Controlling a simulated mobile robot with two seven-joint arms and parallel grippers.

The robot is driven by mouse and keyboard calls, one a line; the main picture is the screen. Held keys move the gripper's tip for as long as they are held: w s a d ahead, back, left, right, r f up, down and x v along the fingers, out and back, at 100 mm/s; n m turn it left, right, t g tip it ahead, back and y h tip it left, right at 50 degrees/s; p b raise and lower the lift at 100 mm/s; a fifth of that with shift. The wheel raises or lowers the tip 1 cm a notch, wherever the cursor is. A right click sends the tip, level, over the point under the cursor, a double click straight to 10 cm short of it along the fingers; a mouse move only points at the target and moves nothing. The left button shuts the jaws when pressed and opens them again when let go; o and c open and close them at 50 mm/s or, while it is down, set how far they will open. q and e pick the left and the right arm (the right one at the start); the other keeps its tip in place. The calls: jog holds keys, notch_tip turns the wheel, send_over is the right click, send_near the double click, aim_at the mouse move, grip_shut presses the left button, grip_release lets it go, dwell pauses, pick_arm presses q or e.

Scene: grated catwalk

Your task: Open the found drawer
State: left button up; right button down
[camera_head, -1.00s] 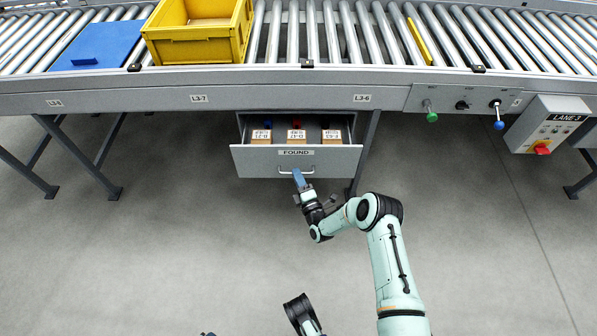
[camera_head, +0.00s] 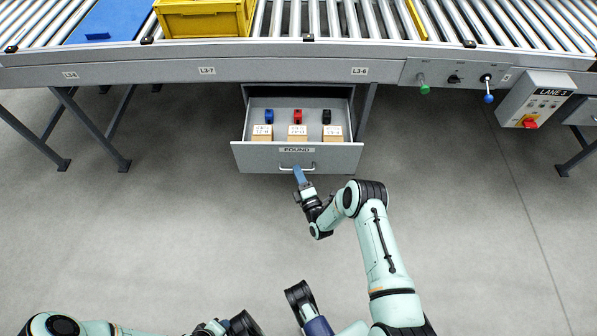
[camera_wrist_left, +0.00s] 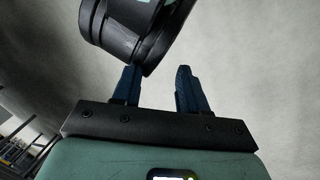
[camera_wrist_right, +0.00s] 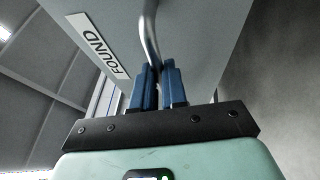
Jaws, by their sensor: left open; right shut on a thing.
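The grey drawer labelled FOUND (camera_head: 255,158) is pulled out below the conveyor in the head view. Inside it stand several small boxes, with a blue item (camera_head: 269,116), a red item (camera_head: 298,116) and a black item (camera_head: 326,116) behind them. My right gripper (camera_head: 299,174) is at the drawer's front. In the right wrist view its blue fingers (camera_wrist_right: 159,85) are shut on the metal bar handle (camera_wrist_right: 150,40), beside the FOUND label (camera_wrist_right: 98,45). My left gripper (camera_wrist_left: 158,88) is open, with a dark part of my own arm in front of it.
The roller conveyor (camera_head: 200,72) runs across the top, carrying a yellow crate (camera_head: 205,20) and a blue panel (camera_head: 108,22). Its slanted legs (camera_head: 95,130) stand at left. A control box (camera_head: 537,100) hangs at right. The floor before the drawer is clear.

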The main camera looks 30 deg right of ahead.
jog(key=c, duration=1.2)
grip_release()
jog(key=shift+o, duration=0.2)
pick_arm(q)
jog(key=s+d+r+g+p, duration=0.1)
jog(key=s+d+r+p, duration=0.1)
jog(key=s+r+p, duration=0.1)
jog(key=shift+s+r+g+h, duration=0.3)
jog(key=shift+s+r+h, duration=0.1)
jog(key=shift+s, duration=0.5)
pick_arm(e)
jog(key=v, duration=1.3)
jog(key=shift+s, duration=0.25)
pick_arm(q)
jog(key=shift+d, duration=0.1)
